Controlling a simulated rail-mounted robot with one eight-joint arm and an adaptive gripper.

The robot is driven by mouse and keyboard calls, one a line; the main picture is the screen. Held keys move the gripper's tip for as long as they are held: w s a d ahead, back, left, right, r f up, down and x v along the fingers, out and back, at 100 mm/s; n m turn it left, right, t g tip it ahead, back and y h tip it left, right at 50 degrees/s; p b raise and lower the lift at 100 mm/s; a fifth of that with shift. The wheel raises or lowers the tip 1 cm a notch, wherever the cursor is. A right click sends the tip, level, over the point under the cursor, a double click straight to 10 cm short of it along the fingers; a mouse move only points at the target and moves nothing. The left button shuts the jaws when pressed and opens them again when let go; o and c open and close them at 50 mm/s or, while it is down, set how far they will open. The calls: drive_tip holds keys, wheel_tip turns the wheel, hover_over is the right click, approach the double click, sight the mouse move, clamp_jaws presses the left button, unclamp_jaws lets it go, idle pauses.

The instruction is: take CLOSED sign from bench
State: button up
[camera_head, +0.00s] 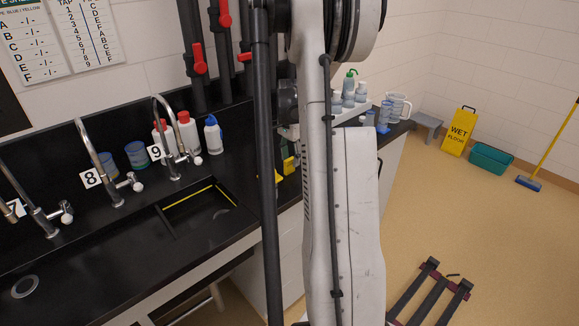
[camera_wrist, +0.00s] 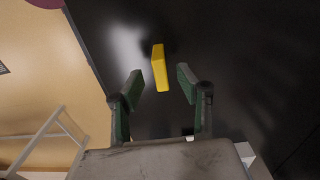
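A small yellow block-like piece (camera_wrist: 160,68), probably the CLOSED sign, shows against the black bench top (camera_wrist: 215,40) in the wrist view. No lettering can be read on it. My gripper (camera_wrist: 160,84) is open, with one green-padded finger on each side of the yellow piece. There are gaps on both sides, and I see no contact. In the head view a yellow patch (camera_head: 289,165) shows on the bench beside my arm. It is partly hidden, and my gripper's fingers cannot be made out there.
A sink (camera_head: 205,215) is set into the black bench left of my arm. Curved taps (camera_head: 168,140), red-capped bottles (camera_head: 188,132) and blue tubs (camera_head: 137,154) stand along the back. Bottles and jugs (camera_head: 397,107) crowd the far right end. The floor beyond holds a yellow WET FLOOR sign (camera_head: 459,131).

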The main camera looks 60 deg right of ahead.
sight(289, 166)
wheel_tip(289, 166, down, 4)
drive_tip(key=shift+w+a+f, duration=0.1)
drive_tip(key=shift+w+a, duration=0.05)
clamp_jaws()
idle(0.4)
